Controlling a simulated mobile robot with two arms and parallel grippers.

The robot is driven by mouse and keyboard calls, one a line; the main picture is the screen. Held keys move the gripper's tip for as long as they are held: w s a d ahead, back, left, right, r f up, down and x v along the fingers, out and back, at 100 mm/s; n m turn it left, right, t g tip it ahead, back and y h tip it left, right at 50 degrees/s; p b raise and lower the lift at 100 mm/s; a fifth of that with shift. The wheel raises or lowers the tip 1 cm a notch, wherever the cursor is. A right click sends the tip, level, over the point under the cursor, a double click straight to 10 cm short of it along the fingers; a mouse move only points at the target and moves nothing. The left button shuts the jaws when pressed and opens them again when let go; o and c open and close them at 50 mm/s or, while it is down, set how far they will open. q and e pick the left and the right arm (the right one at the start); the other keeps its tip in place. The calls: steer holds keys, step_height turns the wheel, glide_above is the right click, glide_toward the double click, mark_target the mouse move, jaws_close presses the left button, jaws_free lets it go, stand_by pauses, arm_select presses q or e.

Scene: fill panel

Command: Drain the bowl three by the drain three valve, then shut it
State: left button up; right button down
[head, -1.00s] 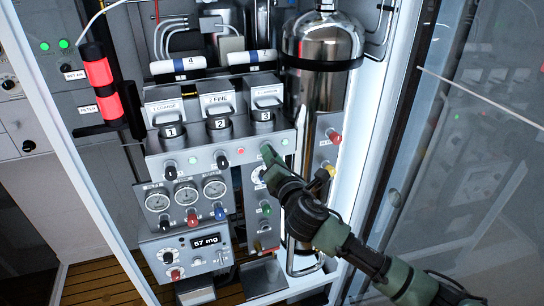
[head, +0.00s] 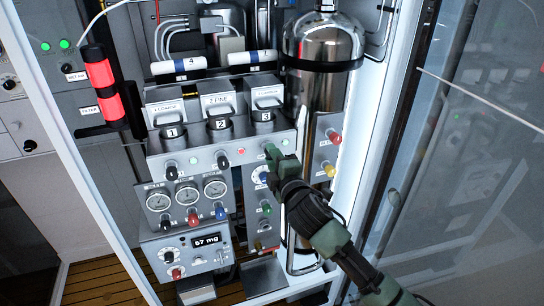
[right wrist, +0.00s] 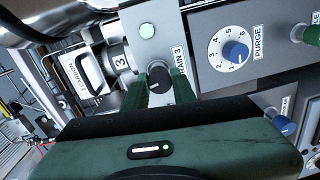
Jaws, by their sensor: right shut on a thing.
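Bowl three (head: 263,115) is the dark cup marked 3 at the right end of the row under the top shelf. It also shows in the right wrist view (right wrist: 120,62). The drain three valve (right wrist: 158,78) is a black round knob beside the label DRAIN 3. My right gripper (right wrist: 160,88) has its green fingers on both sides of this knob and is shut on it. In the head view my right gripper (head: 271,154) covers the knob. A lit green lamp (head: 284,142) is beside it. The liquid level in the bowl cannot be seen. My left gripper is out of view.
Bowls one (head: 173,131) and two (head: 219,123) stand left of bowl three. The drain two knob (head: 222,162) has a red lamp beside it. A purge dial (right wrist: 234,52) is close to my gripper. A steel cylinder (head: 320,95) and a glass door (head: 460,160) are to the right.

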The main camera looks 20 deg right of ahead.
steer(key=shift+r+m, duration=0.1)
steer(key=shift+m, duration=0.7)
steer(key=c, duration=1.2)
jaws_free()
steer(key=shift+o, duration=0.2)
steer(key=s+b, duration=0.2)
steer(key=s, duration=0.5)
steer(key=shift+s+d+r, duration=0.15)
steer(key=shift+s+d, duration=0.05)
steer(key=shift+s, duration=0.2)
